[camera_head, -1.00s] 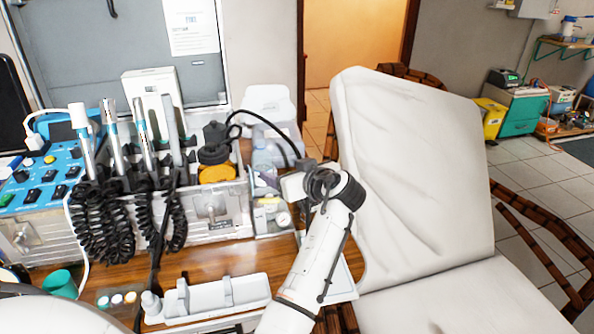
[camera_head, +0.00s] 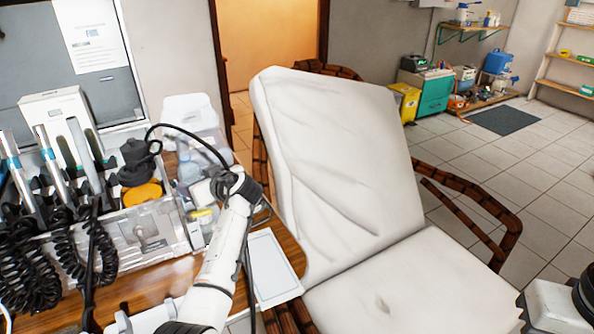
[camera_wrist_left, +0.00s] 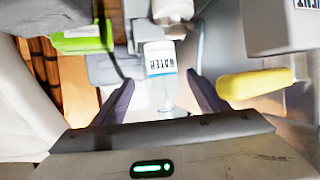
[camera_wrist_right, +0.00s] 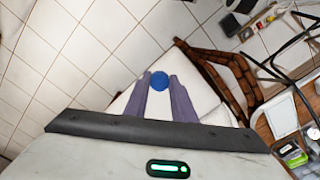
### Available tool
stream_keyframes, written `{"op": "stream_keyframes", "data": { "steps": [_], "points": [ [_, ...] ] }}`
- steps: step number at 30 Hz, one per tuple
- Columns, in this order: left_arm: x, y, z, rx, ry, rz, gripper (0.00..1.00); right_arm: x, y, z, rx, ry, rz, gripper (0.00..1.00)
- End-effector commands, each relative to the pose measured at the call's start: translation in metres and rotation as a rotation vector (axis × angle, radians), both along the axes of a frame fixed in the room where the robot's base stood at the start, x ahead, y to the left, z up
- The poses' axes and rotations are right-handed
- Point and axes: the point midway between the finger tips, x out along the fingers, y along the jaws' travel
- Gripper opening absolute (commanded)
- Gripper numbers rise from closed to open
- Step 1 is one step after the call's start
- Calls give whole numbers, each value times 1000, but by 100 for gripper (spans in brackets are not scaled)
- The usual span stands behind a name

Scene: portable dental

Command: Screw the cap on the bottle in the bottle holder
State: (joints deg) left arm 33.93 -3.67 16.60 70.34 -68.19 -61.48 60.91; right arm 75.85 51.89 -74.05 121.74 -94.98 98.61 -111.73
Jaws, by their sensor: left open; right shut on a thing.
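The clear bottle with a white WATER label (camera_wrist_left: 160,58) stands between the spread fingers of my left gripper (camera_wrist_left: 160,82) in the left wrist view. The fingers are open and apart from it. In the head view the bottle (camera_head: 189,171) is partly hidden behind my left wrist, and the left fingers are hard to make out. The blue cap (camera_wrist_right: 159,80) is held between the fingertips of my right gripper (camera_wrist_right: 159,83) in the right wrist view. The right fingers are out of the head view; only my right wrist shows at its lower right edge. The bottle holder is not clearly distinguishable.
A reclined white chair (camera_head: 335,170) stands right of the wooden counter (camera_head: 150,285). The dental unit with handpieces (camera_head: 75,165) is left of my left arm. A yellow object (camera_wrist_left: 255,82) and a green-labelled box (camera_wrist_left: 82,40) flank the bottle.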

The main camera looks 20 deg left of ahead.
Motion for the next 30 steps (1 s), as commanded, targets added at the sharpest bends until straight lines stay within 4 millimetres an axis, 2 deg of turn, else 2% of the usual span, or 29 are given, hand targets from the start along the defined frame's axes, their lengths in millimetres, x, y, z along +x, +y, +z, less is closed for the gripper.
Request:
{"op": "stream_keyframes", "data": {
  "steps": [1,6,17,18,27,30],
  "points": [
    [1,9,-2,2,1,2,67,0,0,3,0,0,0,3],
    [8,23,-11,0,0,0,67,0,0,1,0,0,0,3],
    [9,25,-12,-1,-1,-1,67,0,0,1,0,0,0,3],
    [9,25,-12,-1,-1,-1,65,0,0,1,0,0,0,3],
    [9,25,-11,1,-2,-1,16,0,0,1,0,0,0,3],
    [9,25,-11,1,-2,-1,16,0,0,1,0,0,0,3]
  ]
}}
